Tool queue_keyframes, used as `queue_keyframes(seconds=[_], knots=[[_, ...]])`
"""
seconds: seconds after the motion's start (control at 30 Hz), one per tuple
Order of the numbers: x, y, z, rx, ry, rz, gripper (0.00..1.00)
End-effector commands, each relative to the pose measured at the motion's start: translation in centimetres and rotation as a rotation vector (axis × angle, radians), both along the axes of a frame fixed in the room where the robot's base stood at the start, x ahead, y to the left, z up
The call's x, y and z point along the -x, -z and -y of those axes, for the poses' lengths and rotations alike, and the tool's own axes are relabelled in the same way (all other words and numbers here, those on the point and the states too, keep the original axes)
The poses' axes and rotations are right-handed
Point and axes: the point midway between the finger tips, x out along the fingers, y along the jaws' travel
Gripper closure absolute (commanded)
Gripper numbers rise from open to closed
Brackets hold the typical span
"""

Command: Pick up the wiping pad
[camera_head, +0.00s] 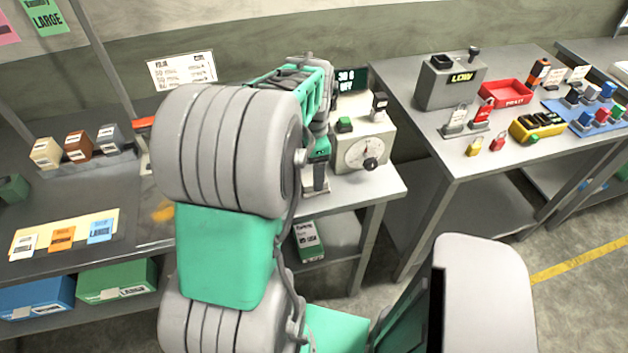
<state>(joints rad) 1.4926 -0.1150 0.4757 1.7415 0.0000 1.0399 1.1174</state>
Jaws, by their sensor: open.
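I cannot make out the wiping pad for sure; my own arm covers much of the bench in front of me. My gripper (318,182) points down at the bench's right part, just left of the grey dial box (366,146). Its jaws are open, though their gap is hard to see from here. A small pale patch shows at its fingertips, too hidden to name. Whether the fingers touch anything cannot be told.
The dial box stands close right of my gripper. Left on the bench are small labelled blocks (79,144) and a card sheet (101,222). A second table holds a grey LOW box (450,80), a red tray (506,91) and padlocks. A floor gap separates the tables.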

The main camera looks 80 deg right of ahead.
Motion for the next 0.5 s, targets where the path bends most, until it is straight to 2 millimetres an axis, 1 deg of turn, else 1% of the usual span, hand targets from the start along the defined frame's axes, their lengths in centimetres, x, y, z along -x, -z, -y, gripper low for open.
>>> queue_keyframes(seconds=[0.1,0.2,0.3,0.43,0.5], knots=[[0.3,2.1,-0.3,-0.005,0.0,-0.001,0.25],[0.3,3.4,-0.2,-0.002,-0.001,0.0,0.25],[0.2,3.8,-0.2,0.0,-0.002,0.0,0.25],[0.2,3.8,-0.2,0.0,-0.002,0.0,0.25],[0.2,3.8,-0.2,0.0,-0.003,0.0,0.29]])
